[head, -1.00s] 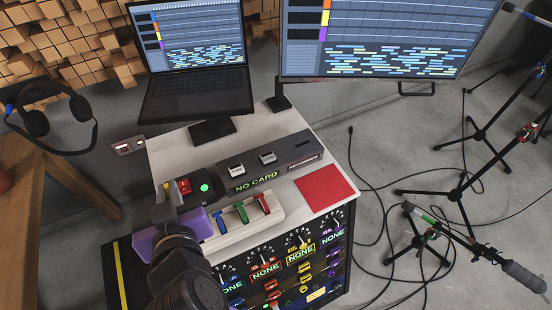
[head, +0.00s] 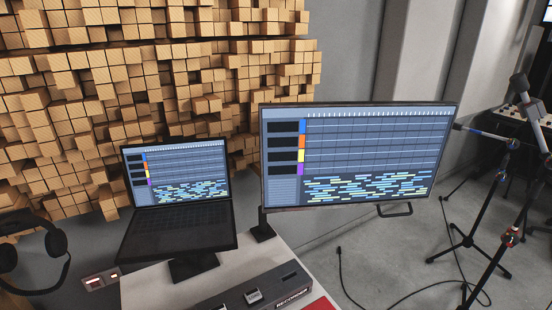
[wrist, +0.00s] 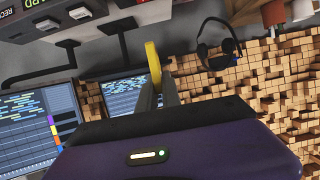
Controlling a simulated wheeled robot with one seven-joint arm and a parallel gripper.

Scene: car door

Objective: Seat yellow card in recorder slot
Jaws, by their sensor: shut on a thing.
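In the wrist view my gripper (wrist: 160,92) is shut on the yellow card (wrist: 153,64), which stands out edge-on beyond the fingertips. The head view does not show my gripper or the card. The dark grey recorder (head: 235,297) is at the bottom of the head view on the white desk top, cut off by the frame edge. A dark slot-like mark (head: 290,275) is on its top, right of two light buttons. Part of the recorder (wrist: 40,10) shows at the top left of the wrist view, apart from the card.
A laptop (head: 178,235) and a large monitor (head: 360,160) stand behind the recorder. Headphones (head: 35,255) hang at left. A red pad (head: 322,304) lies right of the recorder. Microphone stands (head: 470,240) and cables are on the floor at right.

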